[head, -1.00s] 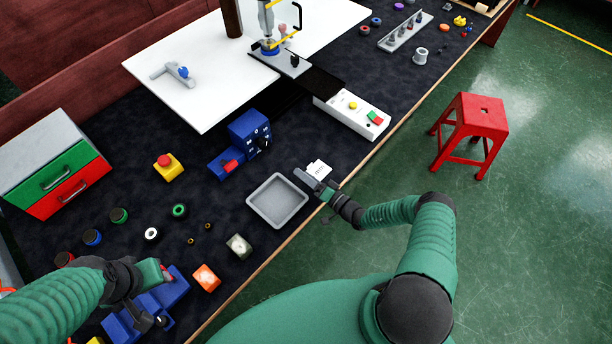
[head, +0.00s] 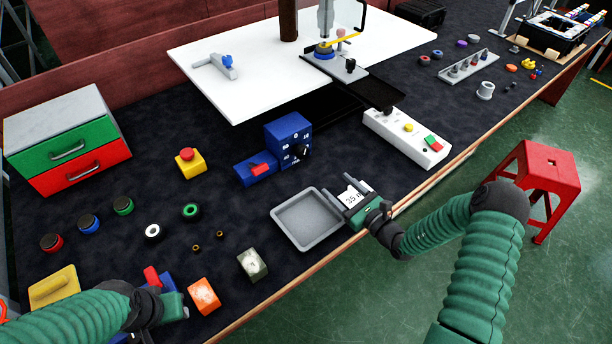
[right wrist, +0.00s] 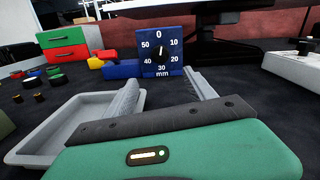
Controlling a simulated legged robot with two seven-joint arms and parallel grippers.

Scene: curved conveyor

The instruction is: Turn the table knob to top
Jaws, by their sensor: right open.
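A blue box (head: 287,136) with a black knob (head: 303,151) on its front face stands on the dark table. In the right wrist view, the knob (right wrist: 163,57) sits amid white numbers from 0 at the top to 50, with "mm" below. My right gripper (head: 343,187) is open and empty near the table's front edge, apart from the box. In the right wrist view, its fingers (right wrist: 160,82) point towards the dial. My left gripper (head: 170,297) is low at left over a blue object; its jaws are unclear.
A white switch panel (head: 408,137) stands right of the box. A yellow-red button (head: 190,162) is to its left.

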